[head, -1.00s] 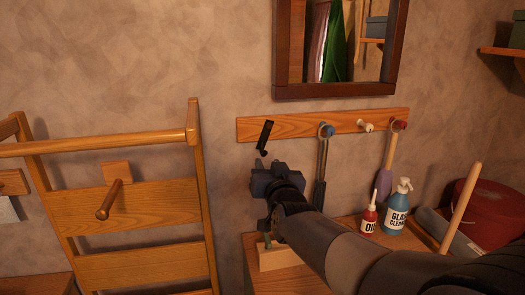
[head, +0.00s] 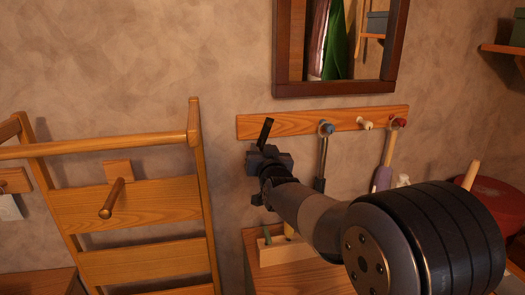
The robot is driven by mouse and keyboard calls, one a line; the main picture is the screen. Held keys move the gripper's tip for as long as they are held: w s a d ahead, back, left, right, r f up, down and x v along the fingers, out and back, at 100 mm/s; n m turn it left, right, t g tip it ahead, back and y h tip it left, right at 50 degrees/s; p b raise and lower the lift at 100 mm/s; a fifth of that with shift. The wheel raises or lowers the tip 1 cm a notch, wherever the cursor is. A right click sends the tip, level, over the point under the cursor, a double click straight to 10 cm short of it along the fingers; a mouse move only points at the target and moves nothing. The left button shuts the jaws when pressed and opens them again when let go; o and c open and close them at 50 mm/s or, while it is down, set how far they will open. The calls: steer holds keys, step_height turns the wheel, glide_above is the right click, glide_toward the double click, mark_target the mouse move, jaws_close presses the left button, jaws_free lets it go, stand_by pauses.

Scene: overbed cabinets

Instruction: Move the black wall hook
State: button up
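The black wall hook (head: 265,131) sits near the left end of the wooden rail (head: 292,124) on the wall, and its upper part shows as a slanted dark bar. My gripper (head: 262,152) is right at the hook's lower part and hides it. The fingers are dark and small here, so I cannot tell whether they are open, shut or touching the hook.
To the right on the rail are a blue peg (head: 327,128) with a hanging tool, a white peg (head: 365,124) and a red peg (head: 399,122). A mirror (head: 335,91) hangs above. A wooden rack (head: 130,205) stands left. My arm hides much of the cabinet top.

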jaws_close()
steer(key=n+b, duration=0.1)
steer(key=d+n+b, duration=0.1)
steer(key=b, duration=0.1)
steer(key=d+n+b, duration=0.1)
steer(key=n, duration=0.1)
steer(key=shift+w+d+f+b, duration=0.2)
steer(key=shift+w+b, duration=0.05)
steer(key=shift+b, duration=0.05)
stand_by(0.3)
steer(key=shift+o, duration=0.4)
jaws_free()
